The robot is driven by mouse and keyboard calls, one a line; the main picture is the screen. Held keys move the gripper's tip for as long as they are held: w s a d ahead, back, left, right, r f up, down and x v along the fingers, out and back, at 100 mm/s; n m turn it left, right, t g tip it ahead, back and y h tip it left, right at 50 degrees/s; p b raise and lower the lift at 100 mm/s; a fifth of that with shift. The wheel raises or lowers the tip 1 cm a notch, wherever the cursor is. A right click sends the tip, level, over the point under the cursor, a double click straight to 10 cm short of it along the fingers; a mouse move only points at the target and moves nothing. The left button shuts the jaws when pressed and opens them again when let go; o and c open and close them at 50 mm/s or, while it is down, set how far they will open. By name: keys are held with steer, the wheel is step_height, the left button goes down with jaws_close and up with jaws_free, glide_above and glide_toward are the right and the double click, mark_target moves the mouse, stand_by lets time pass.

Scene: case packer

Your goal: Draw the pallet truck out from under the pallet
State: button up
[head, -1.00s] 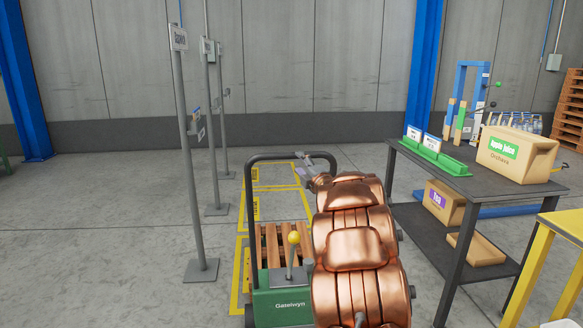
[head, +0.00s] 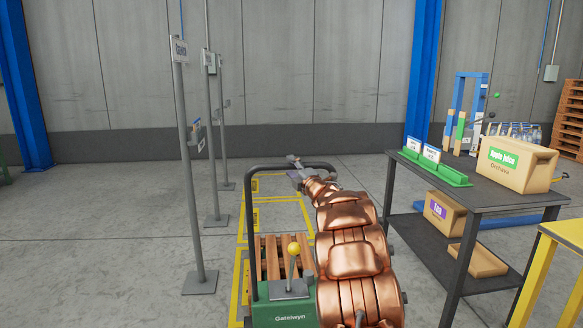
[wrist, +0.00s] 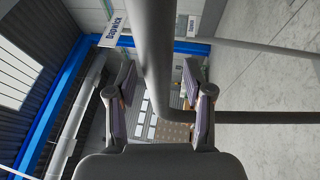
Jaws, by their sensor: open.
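The pallet truck (head: 285,311) is green with "Gatelwyn" lettering, a dark handle loop (head: 250,215) and a yellow-knobbed lever (head: 293,250). It stands low at centre in the head view. The wooden pallet (head: 271,256) lies just beyond its body; the forks are hidden. My gripper (head: 298,172) is at the top bar of the handle. In the wrist view my gripper (wrist: 161,85) is open, and the dark handle tube (wrist: 152,45) runs between its fingers. I cannot tell whether they touch it. My copper arm hides the truck's right side.
A grey sign post (head: 190,200) stands close left, with further posts behind. A dark table (head: 480,190) with an apple juice box (head: 514,165) is at right, and a yellow table (head: 545,262) is nearer. Yellow floor lines (head: 242,275) surround the pallet. Open floor lies at far left.

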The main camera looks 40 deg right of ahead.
steer(key=shift+w+r, duration=0.15)
steer(key=shift+w, duration=0.3)
steer(key=shift+d, duration=0.1)
jaws_close()
stand_by(0.4)
